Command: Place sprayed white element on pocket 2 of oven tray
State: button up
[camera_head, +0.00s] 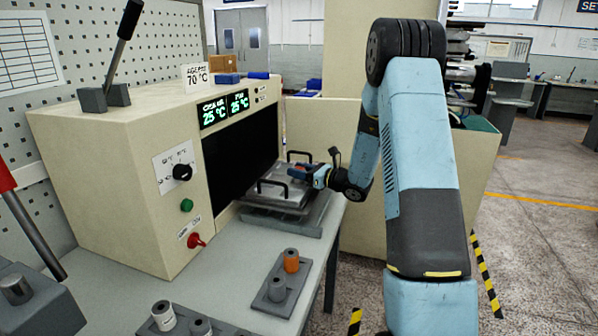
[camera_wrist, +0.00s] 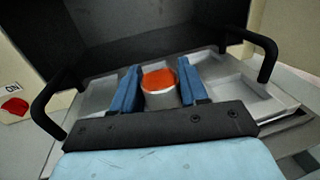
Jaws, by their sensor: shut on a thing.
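My gripper (camera_wrist: 159,80) has its two blue fingers shut on a pale cylindrical element (camera_wrist: 160,98) with an orange-red top. It holds the element upright over the middle of the metal oven tray (camera_wrist: 228,72). I cannot tell whether the element touches the tray floor. Shallow pockets show on both sides of the fingers, and the one on the right looks empty. In the head view, my gripper (camera_head: 312,176) reaches from the right over the tray (camera_head: 272,197), which sits at the oven mouth. The held element is mostly hidden there.
The oven (camera_head: 150,130) stands open behind the tray, with a dark inside. Black handles rise at both tray ends. On the bench, a small holder (camera_head: 270,305) bears a grey and an orange-topped cylinder. More cylinders (camera_head: 163,316) stand at the front edge.

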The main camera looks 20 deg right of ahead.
jog(key=o, duration=1.1)
jog(key=shift+c, duration=0.2)
jog(key=v, duration=1.1)
jog(key=s+a+r+n+g+h, duration=0.1)
jog(key=s+a+r+n+g, duration=0.4)
jog(key=s+a+n, duration=0.3)
jog(key=s+a+r+n+g+h, duration=0.1)
jog(key=s+a+r+n+g, duration=0.45)
jog(key=s, duration=0.45)
jog(key=s+d+r+n+t+h, duration=0.1)
jog(key=s+d+r+n+h, duration=0.1)
jog(key=s+n+h, duration=0.3)
jog(key=s+d+r+n+t+h, duration=0.2)
jog(key=s+n, duration=0.6)
jog(key=s, duration=0.5)
jog(key=shift+d+r+h, duration=0.8)
jog(key=shift+r+h, duration=0.4)
jog(key=shift+h, duration=0.7)
